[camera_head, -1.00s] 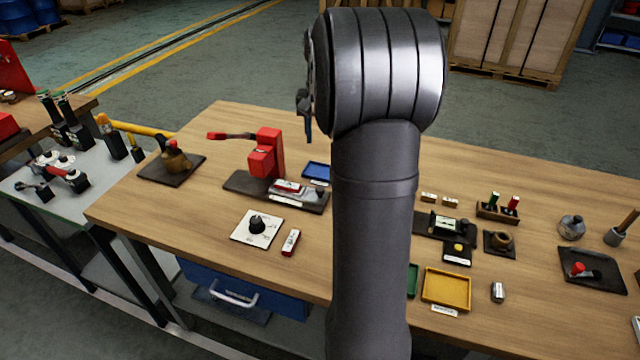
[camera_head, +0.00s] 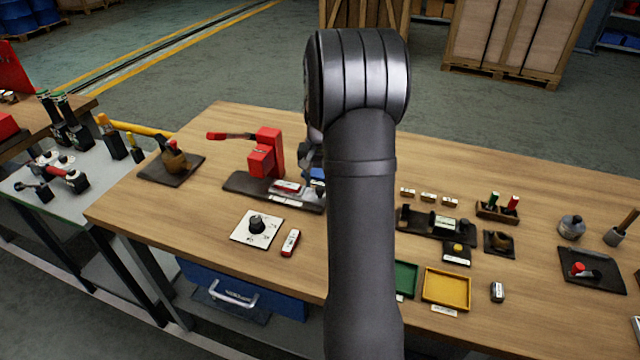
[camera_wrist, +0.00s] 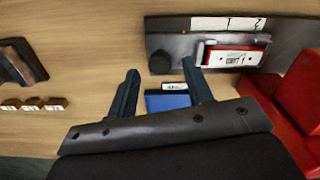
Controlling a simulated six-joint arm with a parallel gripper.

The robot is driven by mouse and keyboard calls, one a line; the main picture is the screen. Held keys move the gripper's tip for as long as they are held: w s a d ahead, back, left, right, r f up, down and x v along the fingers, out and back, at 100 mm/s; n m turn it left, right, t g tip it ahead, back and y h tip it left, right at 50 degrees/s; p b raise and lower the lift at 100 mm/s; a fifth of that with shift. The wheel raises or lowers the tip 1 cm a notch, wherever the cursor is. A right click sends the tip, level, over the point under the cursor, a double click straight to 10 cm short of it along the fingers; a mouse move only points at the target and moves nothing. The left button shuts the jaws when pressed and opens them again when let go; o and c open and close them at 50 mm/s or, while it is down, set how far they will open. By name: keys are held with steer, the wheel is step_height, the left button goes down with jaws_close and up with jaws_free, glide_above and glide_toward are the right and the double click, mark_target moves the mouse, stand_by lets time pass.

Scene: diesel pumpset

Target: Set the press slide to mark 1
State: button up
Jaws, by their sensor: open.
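The red press (camera_head: 266,152) stands on a dark base plate (camera_head: 240,184) at the left of the wooden table. Its slide carries a red and white labelled block (camera_wrist: 232,57), beside a white strip (camera_wrist: 228,23) with marks 1 and 2. A dark round knob (camera_wrist: 160,62) sits at the plate's end, left of the block in the wrist view. My gripper (camera_wrist: 160,68) is open and empty, its fingertips on either side of the knob in that view. I cannot tell their height above it. In the head view my arm mostly hides the gripper.
A blue tray (camera_wrist: 168,101) lies between my fingers in the wrist view, beside the base plate. A dial plate (camera_head: 242,232) and a small red and white block (camera_head: 290,242) lie in front of the press. Several small labelled blocks (camera_wrist: 34,104) and a fixture stand right of my arm.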

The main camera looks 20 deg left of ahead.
mark_target(300, 192)
steer(key=shift+f, duration=0.9)
steer(key=shift+c, duration=0.5)
jaws_close()
steer(key=a, duration=0.6)
steer(key=shift+o, duration=0.5)
jaws_free()
steer(key=shift+r, duration=0.1)
step_height(300, 192, up, 17)
steer(key=shift+r, duration=0.15)
